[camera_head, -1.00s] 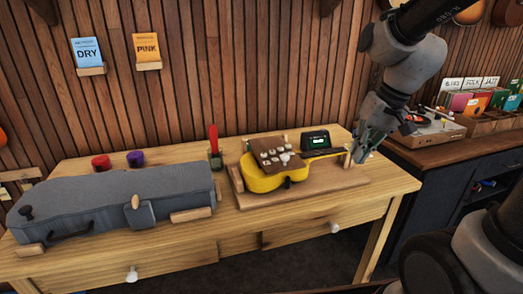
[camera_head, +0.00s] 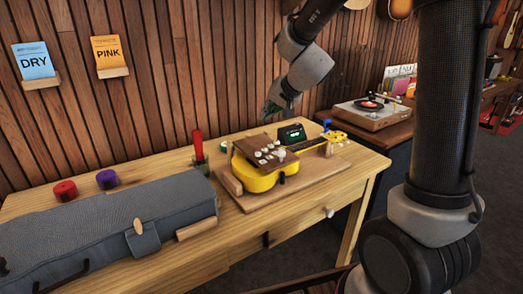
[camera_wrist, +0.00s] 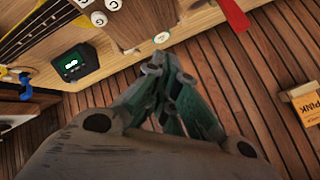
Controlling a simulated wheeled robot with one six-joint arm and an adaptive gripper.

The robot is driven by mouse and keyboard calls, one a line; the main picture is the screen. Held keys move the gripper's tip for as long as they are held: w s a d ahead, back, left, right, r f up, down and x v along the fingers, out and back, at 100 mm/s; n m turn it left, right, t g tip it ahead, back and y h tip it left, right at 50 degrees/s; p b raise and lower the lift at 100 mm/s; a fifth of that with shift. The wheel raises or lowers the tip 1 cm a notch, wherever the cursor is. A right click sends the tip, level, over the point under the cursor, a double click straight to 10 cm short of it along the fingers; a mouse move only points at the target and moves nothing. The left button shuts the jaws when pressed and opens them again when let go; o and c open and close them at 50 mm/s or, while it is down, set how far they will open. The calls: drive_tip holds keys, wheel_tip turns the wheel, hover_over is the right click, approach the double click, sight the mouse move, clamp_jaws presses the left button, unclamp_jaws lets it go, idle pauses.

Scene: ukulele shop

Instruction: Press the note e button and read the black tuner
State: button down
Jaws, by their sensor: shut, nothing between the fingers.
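A yellow ukulele (camera_head: 258,181) lies on a wooden board on the workbench. A brown panel with several white round buttons (camera_head: 268,157) sits over its body. Letters on some buttons show at the top of the wrist view (camera_wrist: 98,18), but I cannot tell which one is E. The black tuner (camera_head: 292,134) stands behind the ukulele neck with a lit green-white screen; it also shows in the wrist view (camera_wrist: 76,63), its reading too small to make out. My gripper (camera_head: 268,110) is shut and empty, above and behind the panel, apart from it.
A grey case (camera_head: 120,225) fills the left of the bench, with red (camera_head: 64,190) and purple (camera_head: 107,179) round items behind it. A red upright item (camera_head: 198,147) stands left of the ukulele. A record player (camera_head: 375,112) is on the dark counter at right.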

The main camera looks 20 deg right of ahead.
drive_tip(key=shift+a+f, duration=0.1)
drive_tip(key=shift+f, duration=4.35)
drive_tip(key=shift+f, duration=0.1)
drive_tip(key=shift+f, duration=0.3)
drive_tip(key=shift+f, duration=0.5)
drive_tip(key=shift+r, duration=0.95)
drive_tip(key=shift+r, duration=2.5)
